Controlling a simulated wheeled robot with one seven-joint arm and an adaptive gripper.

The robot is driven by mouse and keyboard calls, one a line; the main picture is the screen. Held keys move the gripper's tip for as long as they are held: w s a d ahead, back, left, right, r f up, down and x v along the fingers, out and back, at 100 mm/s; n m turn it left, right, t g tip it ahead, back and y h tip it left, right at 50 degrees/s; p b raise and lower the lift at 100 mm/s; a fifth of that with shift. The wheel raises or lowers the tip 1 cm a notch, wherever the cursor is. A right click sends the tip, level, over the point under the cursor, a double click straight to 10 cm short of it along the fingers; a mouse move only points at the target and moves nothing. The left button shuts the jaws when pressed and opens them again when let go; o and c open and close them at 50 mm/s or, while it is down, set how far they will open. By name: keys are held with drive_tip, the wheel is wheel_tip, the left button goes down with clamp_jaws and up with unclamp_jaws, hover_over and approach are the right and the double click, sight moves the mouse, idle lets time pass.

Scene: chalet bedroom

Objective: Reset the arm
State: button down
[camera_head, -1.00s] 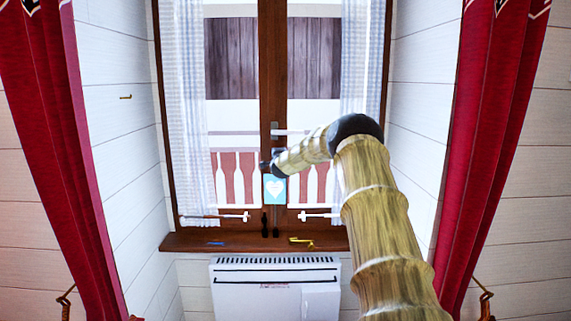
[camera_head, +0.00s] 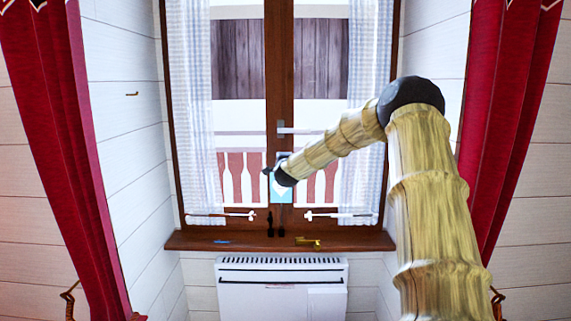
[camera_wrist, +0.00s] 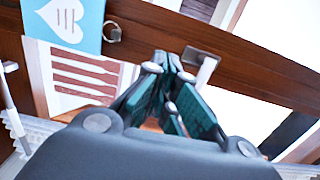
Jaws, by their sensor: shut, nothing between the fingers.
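My arm, with wood-textured links and dark joints, rises at the right in the head view and bends left toward the window. My gripper (camera_head: 267,171) is at the end of the arm, in front of the window's middle post. In the wrist view my gripper (camera_wrist: 174,62) shows its dark green fingers together, with nothing held. A blue tag with a white heart (camera_head: 281,190) hangs on the window post, partly hidden behind the arm's end. It also shows at the top left of the wrist view (camera_wrist: 88,38).
A brown-framed window (camera_head: 280,60) with pale curtains stands ahead. Its sill (camera_head: 200,241) holds a yellow item (camera_head: 308,242), a blue item (camera_head: 221,241) and small black objects (camera_head: 270,224). A white heater (camera_head: 235,290) is below. Red curtains (camera_head: 50,130) hang at both sides.

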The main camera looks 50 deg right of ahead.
drive_tip(key=shift+s+a+f, duration=0.45)
drive_tip(key=shift+s+a, duration=0.05)
drive_tip(key=shift+s, duration=0.25)
